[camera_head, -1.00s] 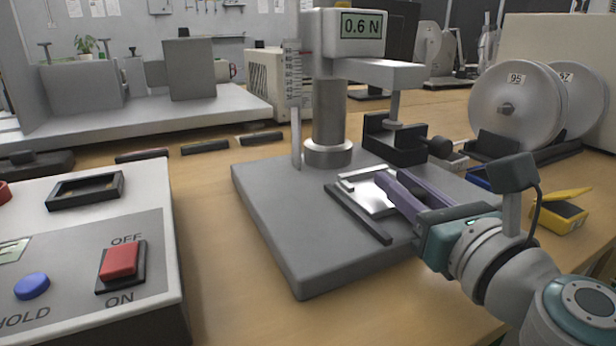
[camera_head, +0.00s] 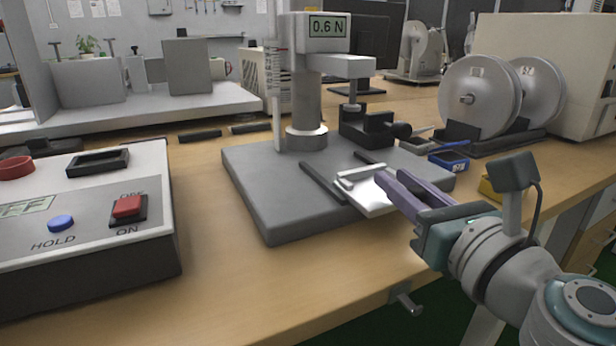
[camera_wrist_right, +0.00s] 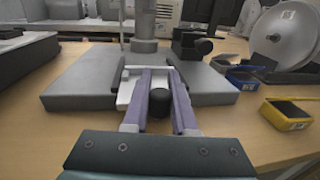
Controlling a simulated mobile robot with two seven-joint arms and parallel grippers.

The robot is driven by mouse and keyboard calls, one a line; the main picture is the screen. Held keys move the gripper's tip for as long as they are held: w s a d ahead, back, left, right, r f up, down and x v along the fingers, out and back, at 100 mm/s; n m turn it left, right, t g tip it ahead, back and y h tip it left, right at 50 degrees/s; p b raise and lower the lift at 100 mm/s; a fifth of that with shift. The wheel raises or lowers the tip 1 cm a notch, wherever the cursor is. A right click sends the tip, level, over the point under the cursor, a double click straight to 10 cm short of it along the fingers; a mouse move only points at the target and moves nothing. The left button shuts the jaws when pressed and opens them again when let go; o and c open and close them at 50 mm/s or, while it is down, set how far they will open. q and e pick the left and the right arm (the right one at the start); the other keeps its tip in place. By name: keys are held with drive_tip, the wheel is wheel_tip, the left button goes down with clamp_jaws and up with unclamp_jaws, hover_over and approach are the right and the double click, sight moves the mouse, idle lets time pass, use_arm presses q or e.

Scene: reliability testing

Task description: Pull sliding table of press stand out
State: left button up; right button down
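The press stand has a grey base (camera_head: 258,190), a column and a display reading 0.6 N. Its white sliding table (camera_head: 368,204) lies between two dark rails and sticks out past the rail ends at the base's front edge. My right gripper (camera_head: 382,176) reaches in from the right with its purple fingers over the table's front part. In the right wrist view the fingers (camera_wrist_right: 159,72) lie on both sides of the table's black knob (camera_wrist_right: 158,104) and appear closed on it. The knob is hidden in the head view. My left gripper is not in view.
A control box (camera_head: 85,215) with red and blue buttons stands at the left. Two large discs (camera_head: 480,97), a blue bin (camera_head: 449,161) and a yellow bin (camera_head: 489,188) are at the right. The wooden table (camera_head: 290,280) is clear in front of the base.

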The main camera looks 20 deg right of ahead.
drive_tip(key=c, duration=0.8)
unclamp_jaws()
drive_tip(key=shift+o, duration=0.5)
drive_tip(key=s+b, duration=0.3)
drive_tip(key=s, duration=0.6)
drive_tip(key=shift+s+a, duration=0.35)
drive_tip(key=shift+s, duration=0.05)
